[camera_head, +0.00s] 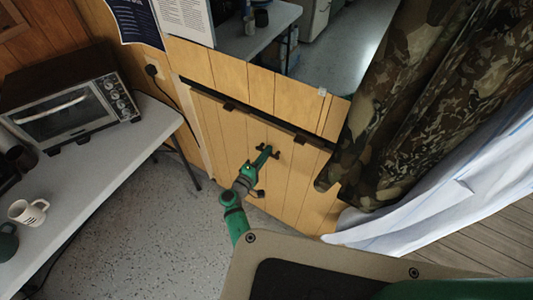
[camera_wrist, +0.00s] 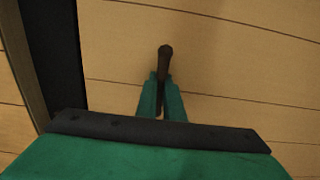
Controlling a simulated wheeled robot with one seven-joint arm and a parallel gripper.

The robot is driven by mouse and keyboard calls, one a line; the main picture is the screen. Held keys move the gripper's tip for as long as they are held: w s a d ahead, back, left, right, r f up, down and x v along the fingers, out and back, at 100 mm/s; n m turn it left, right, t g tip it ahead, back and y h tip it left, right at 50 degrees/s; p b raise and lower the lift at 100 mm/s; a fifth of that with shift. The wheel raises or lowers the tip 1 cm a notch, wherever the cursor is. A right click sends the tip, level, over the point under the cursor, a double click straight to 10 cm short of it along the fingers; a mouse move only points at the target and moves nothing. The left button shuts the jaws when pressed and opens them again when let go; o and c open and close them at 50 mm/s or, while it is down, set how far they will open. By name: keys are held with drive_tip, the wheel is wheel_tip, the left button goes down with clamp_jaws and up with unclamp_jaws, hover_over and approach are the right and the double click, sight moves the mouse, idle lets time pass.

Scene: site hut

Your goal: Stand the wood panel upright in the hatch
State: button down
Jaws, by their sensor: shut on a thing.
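In the wrist view the green fingers of my gripper (camera_wrist: 162,92) close around the dark handle (camera_wrist: 166,52), with the panel's planks (camera_wrist: 235,60) behind. The dark gap also shows at the left there (camera_wrist: 58,50). The panel's lower edge is partly hidden by my arm; its exact tilt is unclear.
A grey table (camera_head: 100,165) at left carries a toaster oven (camera_head: 65,112) and a white mug (camera_head: 27,212). The camouflage curtain (camera_head: 400,85) and white cloth (camera_head: 425,205) hang close at right. Speckled floor (camera_head: 150,225) is open between table and panel.

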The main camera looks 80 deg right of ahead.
drive_tip(key=shift+s+d+r, duration=0.1)
drive_tip(key=shift+d+r, duration=0.3)
drive_tip(key=shift+d, duration=0.1)
idle(0.3)
drive_tip(key=shift+w, duration=0.25)
drive_tip(key=shift+s+d, duration=0.25)
drive_tip(key=shift+s, duration=0.35)
drive_tip(key=c, duration=1.9)
unclamp_jaws()
drive_tip(key=shift+w+a+f, duration=0.25)
drive_tip(key=shift+a+f, duration=0.05)
drive_tip(key=shift+a, duration=0.25)
drive_tip(key=shift+o, duration=0.5)
drive_tip(key=v, duration=1.1)
